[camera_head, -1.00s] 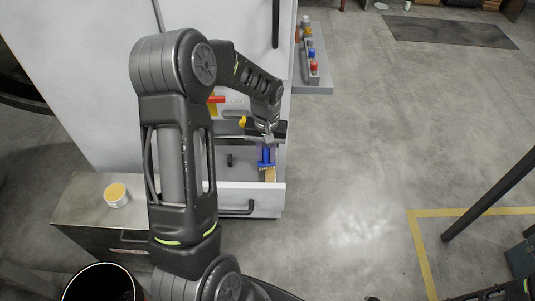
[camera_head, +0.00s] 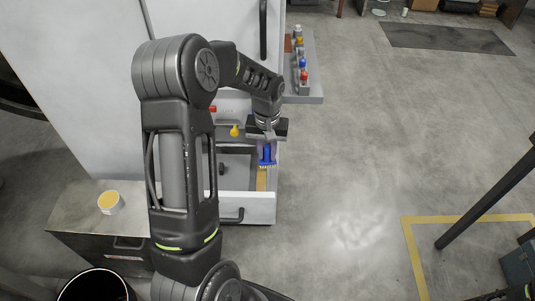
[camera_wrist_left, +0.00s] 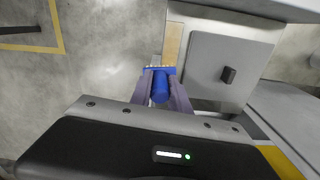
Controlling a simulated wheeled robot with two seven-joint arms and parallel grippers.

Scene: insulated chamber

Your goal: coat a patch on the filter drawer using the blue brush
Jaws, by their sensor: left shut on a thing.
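The blue brush (camera_head: 266,155) is held in my left gripper (camera_head: 267,138), which is shut on its handle. The filter drawer (camera_head: 248,207) is pulled out of the white cabinet. A tan strip (camera_head: 261,180) runs along the drawer's right side, and the brush is over its far part. In the left wrist view, the blue handle (camera_wrist_left: 160,88) sits between the fingers. The pale bristles (camera_wrist_left: 160,68) are near the tan strip (camera_wrist_left: 173,42); I cannot tell whether they touch it. My right gripper is out of view.
A white tub of yellow stuff (camera_head: 110,202) stands on a low metal cabinet (camera_head: 75,215) at the left. A dark bin (camera_head: 97,285) is below it. A shelf with several small bottles (camera_head: 302,65) is at the cabinet's right side.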

